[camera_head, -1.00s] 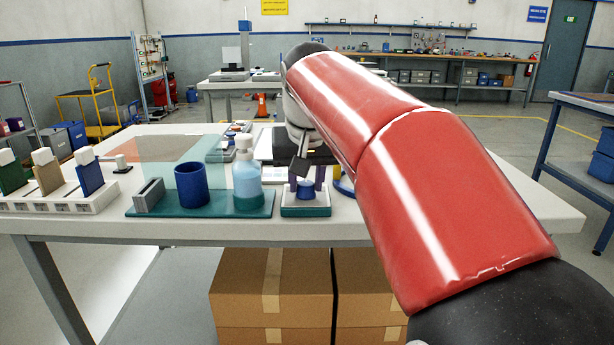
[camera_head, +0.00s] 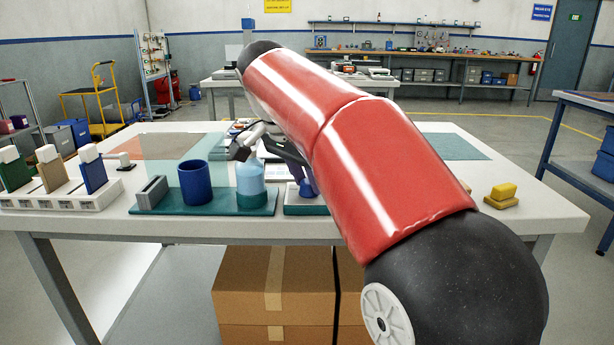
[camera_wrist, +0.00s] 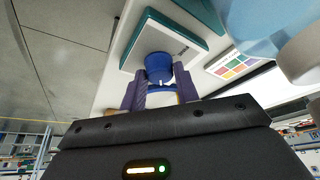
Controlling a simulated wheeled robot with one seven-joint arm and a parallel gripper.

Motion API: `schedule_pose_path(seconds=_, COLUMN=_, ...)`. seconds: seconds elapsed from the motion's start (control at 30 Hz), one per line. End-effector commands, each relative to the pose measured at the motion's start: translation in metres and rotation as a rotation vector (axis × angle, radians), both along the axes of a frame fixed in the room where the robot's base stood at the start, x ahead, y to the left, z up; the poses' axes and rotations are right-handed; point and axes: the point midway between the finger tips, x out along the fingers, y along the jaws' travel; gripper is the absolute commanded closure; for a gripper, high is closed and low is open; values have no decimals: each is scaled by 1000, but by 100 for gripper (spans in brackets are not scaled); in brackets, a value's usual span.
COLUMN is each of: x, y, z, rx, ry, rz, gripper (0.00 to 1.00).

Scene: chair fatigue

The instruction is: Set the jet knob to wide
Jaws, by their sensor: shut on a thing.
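The jet knob appears to be the small blue knob (camera_head: 304,190) on a white and teal block (camera_head: 300,208) at the table's front edge. In the wrist view the blue knob (camera_wrist: 158,66) sits between my two purple fingers on the block (camera_wrist: 180,50). My gripper (camera_wrist: 160,88) is shut on it. In the head view my gripper (camera_head: 305,183) comes down on the knob at a slant, and my arm partly covers knob and block. Small dark print shows on the block in the wrist view, too small to read. The knob's setting cannot be told.
A light blue bottle (camera_head: 250,180) stands close left of the block, its top behind my wrist. A blue cup (camera_head: 195,183) and a grey slotted holder (camera_head: 151,191) share its teal tray (camera_head: 175,207). A yellow block (camera_head: 503,191) lies right; the table's right side is mostly clear.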

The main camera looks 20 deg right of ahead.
Motion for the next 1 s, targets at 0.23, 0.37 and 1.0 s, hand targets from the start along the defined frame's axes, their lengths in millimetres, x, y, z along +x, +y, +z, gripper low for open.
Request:
schedule_pose_path(seconds=0.23, x=1, y=1, z=-1, rx=2, ry=1, rz=-103, gripper=92)
schedule_pose_path(seconds=0.37, x=1, y=1, z=-1, rx=2, ry=3, rz=-129, gripper=92)
schedule_pose_path(seconds=1.0, x=1, y=0, z=-1, rx=1, ry=2, rz=-143, gripper=50)
